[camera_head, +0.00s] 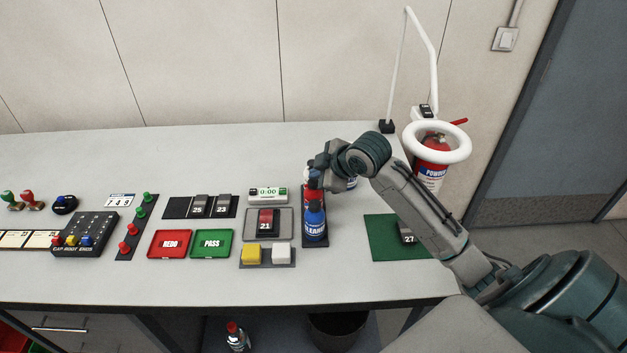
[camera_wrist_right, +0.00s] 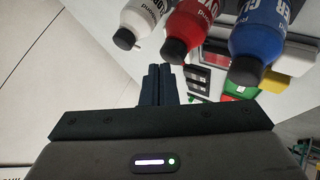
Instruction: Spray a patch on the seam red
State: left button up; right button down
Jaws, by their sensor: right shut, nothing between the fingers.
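A dark part numbered 21 (camera_head: 268,224) lies on a grey tray (camera_head: 287,216), with a reddish area on its upper face. A blue bottle (camera_head: 315,226) and a red bottle (camera_head: 309,196) stand upright in a row right of the tray. In the right wrist view the blue bottle (camera_wrist_right: 257,40), the red bottle (camera_wrist_right: 189,28) and a white bottle (camera_wrist_right: 142,18) show beyond the fingers. My right gripper (camera_wrist_right: 161,84) is shut and empty, apart from the bottles. In the head view my right gripper (camera_head: 313,172) is at the back of the row, partly covering it. My left gripper is not in view.
A yellow and a white button (camera_head: 281,253) sit in front of the tray, a timer (camera_head: 268,194) behind it. Red (camera_head: 170,244) and green (camera_head: 212,243) trays lie left. A green mat (camera_head: 385,240) with part 27 lies right.

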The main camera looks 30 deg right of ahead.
jog(key=shift+f, duration=0.5)
dwell(0.8)
jog(key=shift+r, duration=0.1)
jog(key=shift+r+p, duration=0.8)
jog(key=shift+p, duration=0.2)
jog(key=shift+r, duration=0.1)
notch_tip(320, 180, up, 5)
jog(key=p, duration=0.5)
dwell(0.5)
